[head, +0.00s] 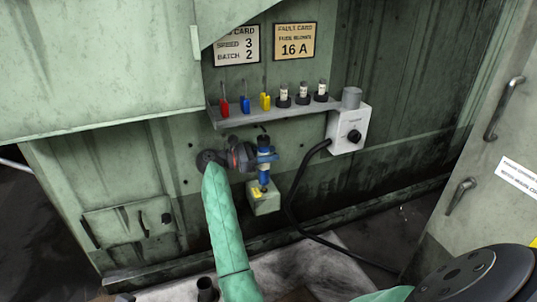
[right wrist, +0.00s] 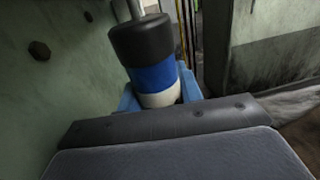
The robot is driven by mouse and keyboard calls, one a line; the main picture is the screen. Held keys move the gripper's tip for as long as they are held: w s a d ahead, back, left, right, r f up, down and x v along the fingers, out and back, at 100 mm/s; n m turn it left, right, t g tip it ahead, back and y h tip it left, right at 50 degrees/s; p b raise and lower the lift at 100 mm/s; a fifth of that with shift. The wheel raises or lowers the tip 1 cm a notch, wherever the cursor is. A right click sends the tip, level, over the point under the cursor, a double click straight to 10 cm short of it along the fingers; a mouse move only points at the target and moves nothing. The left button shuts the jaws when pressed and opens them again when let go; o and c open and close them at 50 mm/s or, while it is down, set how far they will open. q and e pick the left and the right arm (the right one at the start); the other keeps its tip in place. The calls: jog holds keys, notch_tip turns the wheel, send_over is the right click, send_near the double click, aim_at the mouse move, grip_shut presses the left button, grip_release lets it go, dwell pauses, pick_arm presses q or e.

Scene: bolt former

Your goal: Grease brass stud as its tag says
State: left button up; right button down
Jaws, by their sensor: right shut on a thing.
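My right gripper (head: 262,154) is in front of the green machine wall, below the shelf. It is shut on a grease tool, a cylinder with black, blue and pale bands (right wrist: 153,75). In the right wrist view a thin grey rod runs up from its black end, and blue fingers (right wrist: 128,100) hold its lower part. A pale green box (head: 265,207) with a small yellow label (head: 257,193) is on the wall just below the gripper. The label is too small to read. I cannot make out the brass stud. My left gripper is not in view.
A shelf (head: 280,113) holds red, blue and yellow items and several black-based white cylinders. Two cards (head: 237,45) hang above. A white switch box (head: 348,128) with a black cable (head: 289,205) is to the right. A handled door (head: 480,165) is far right.

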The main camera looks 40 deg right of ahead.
jog(key=shift+r, duration=0.1)
dwell(0.3)
jog(key=shift+r, duration=0.5)
